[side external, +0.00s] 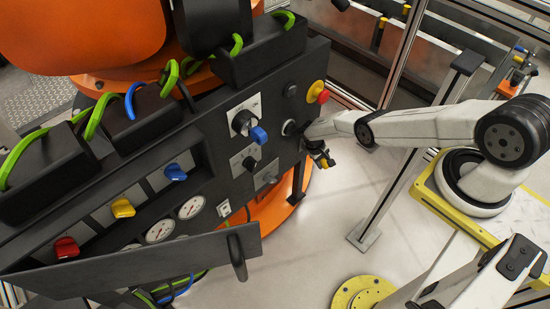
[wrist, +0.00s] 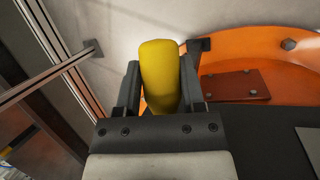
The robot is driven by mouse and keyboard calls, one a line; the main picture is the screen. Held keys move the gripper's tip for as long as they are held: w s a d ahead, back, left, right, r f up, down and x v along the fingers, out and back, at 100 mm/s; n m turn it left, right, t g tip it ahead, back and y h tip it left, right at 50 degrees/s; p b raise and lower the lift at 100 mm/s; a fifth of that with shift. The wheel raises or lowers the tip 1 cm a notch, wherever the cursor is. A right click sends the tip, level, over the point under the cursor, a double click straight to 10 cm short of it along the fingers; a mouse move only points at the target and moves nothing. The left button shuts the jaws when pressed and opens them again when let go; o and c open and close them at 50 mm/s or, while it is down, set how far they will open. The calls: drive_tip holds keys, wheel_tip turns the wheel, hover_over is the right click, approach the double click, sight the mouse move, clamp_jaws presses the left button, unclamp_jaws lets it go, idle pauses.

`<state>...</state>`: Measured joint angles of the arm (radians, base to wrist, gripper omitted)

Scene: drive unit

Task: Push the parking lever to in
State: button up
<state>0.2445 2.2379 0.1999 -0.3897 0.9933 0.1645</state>
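My gripper (wrist: 160,88) is at the right end of the black control panel (side external: 210,150), low beside its edge. In the wrist view a yellow handle (wrist: 160,75) stands between my two fingers, with hardly any gap on either side. In the side view my gripper (side external: 322,157) is small and dark, with a bit of yellow-orange at its tip. I take this yellow handle for the parking lever, but I see no readable label. Its base and mounting are hidden behind my gripper.
The panel carries a red-and-yellow emergency button (side external: 317,92), a blue rotary handle (side external: 258,135), and red (side external: 66,247), yellow (side external: 123,208) and blue (side external: 175,172) levers. A grey metal post (side external: 385,200) stands right of my gripper. Pale floor (side external: 310,240) is free below.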

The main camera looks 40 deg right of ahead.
drive_tip(key=o, duration=0.3)
drive_tip(key=shift+d, duration=0.1)
drive_tip(key=shift+o, duration=0.2)
drive_tip(key=shift+w+a+r, duration=0.25)
drive_tip(key=shift+r, duration=0.35)
drive_tip(key=shift+v, duration=0.85)
drive_tip(key=shift+r, duration=3.45)
